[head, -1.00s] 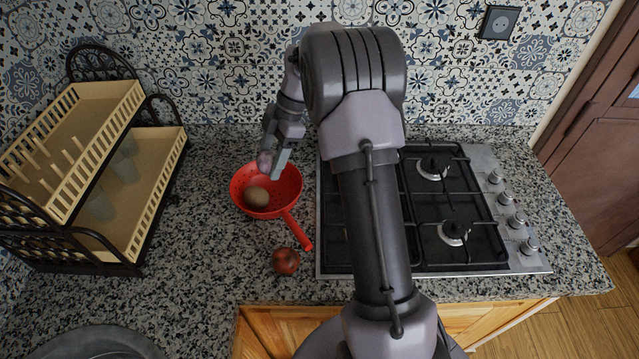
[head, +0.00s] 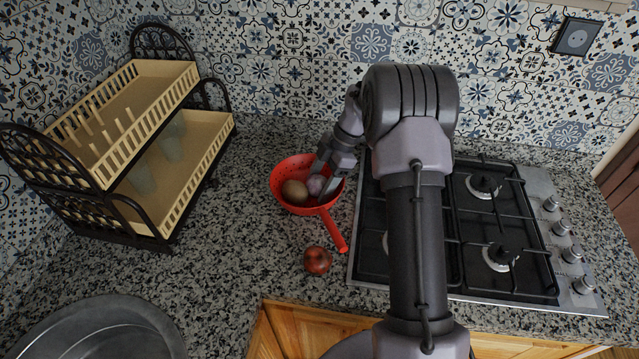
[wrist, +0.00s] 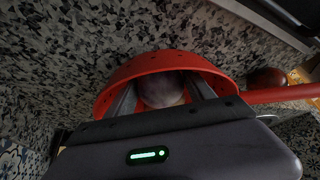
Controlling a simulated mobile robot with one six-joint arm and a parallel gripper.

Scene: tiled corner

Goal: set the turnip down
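The turnip (head: 316,185), pale and purplish, is inside the red colander (head: 281,172), on the right side of its bowl and next to a brown round item (head: 295,191). My gripper (head: 326,186) reaches down into the bowl with its fingers around the turnip. In the wrist view the turnip (wrist: 161,90) sits between my two fingers, which appear to touch its sides. Its underside is hidden, so I cannot tell whether it rests on the colander's bottom.
A reddish round item (head: 317,260) lies on the granite counter near the colander's handle (head: 334,231). A gas hob (head: 515,222) is right of the colander. A two-tier dish rack (head: 160,150) stands left, and a metal basin (head: 95,330) is at lower left.

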